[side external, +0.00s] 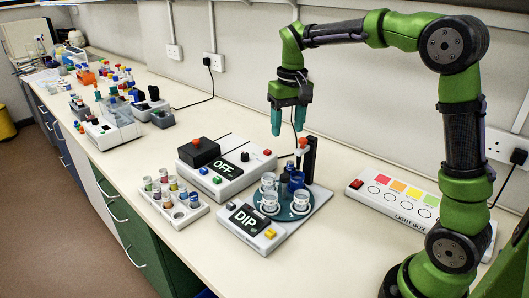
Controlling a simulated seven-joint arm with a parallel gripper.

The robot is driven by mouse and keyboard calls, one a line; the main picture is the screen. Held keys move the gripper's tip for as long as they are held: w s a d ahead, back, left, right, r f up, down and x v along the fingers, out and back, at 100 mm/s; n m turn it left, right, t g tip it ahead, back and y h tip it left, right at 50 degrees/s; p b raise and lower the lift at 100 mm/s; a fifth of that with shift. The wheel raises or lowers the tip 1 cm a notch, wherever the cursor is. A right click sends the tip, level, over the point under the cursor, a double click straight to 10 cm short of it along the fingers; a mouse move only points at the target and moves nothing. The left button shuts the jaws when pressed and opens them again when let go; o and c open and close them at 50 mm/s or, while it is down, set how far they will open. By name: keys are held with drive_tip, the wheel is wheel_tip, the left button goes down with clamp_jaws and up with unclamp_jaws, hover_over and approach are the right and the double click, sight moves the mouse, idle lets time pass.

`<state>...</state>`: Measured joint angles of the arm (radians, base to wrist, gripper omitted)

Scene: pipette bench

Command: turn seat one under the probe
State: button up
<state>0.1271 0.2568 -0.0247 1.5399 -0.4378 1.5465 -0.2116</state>
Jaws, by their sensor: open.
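A round teal turntable (286,214) sits on the white DIP unit (262,243). It carries several small vessels: clear white-labelled beakers at front left (270,202), front right (301,202) and back left (269,181), and dark blue ones toward the back. A black post (310,157) stands behind the turntable. An orange-topped probe-like part (303,144) is beside the post, above the back vessels. Seat numbers are too small to read, so I cannot tell which is seat one. My gripper (288,128) is open and empty, pointing down above and slightly left of the post, apart from everything.
A white unit reading OFF (228,169) with a black block stands left of the turntable. A rack of vials (172,201) is in front of it. A light box (390,203) lies to the right. Several other items line the far bench. The bench front right is clear.

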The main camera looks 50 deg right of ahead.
sight(285, 175)
drive_tip(key=shift+g, duration=0.3)
wheel_tip(285, 175, down, 15)
drive_tip(key=shift+w+d, duration=0.15)
idle(0.3)
drive_tip(key=shift+c, duration=0.4)
clamp_jaws()
